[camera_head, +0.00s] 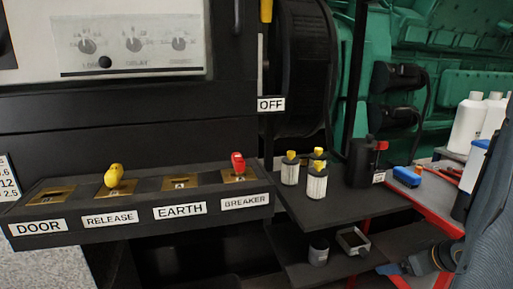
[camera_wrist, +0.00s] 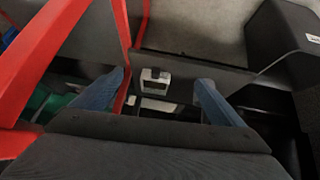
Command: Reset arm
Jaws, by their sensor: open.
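My gripper (camera_wrist: 160,88) shows in the wrist view with its two blue fingers spread wide apart. Nothing is held between them. Beyond the gap, lower down, is a small grey-and-white box-like item (camera_wrist: 155,78) on a dark surface, apart from the fingers.
A red frame bar (camera_wrist: 45,60) runs close by at left in the wrist view. In the head view, a switch panel (camera_head: 140,222) with yellow and red keys stands at left. A dark shelf (camera_head: 335,208) bears yellow-topped containers (camera_head: 317,183). White bottles (camera_head: 468,122) stand at right.

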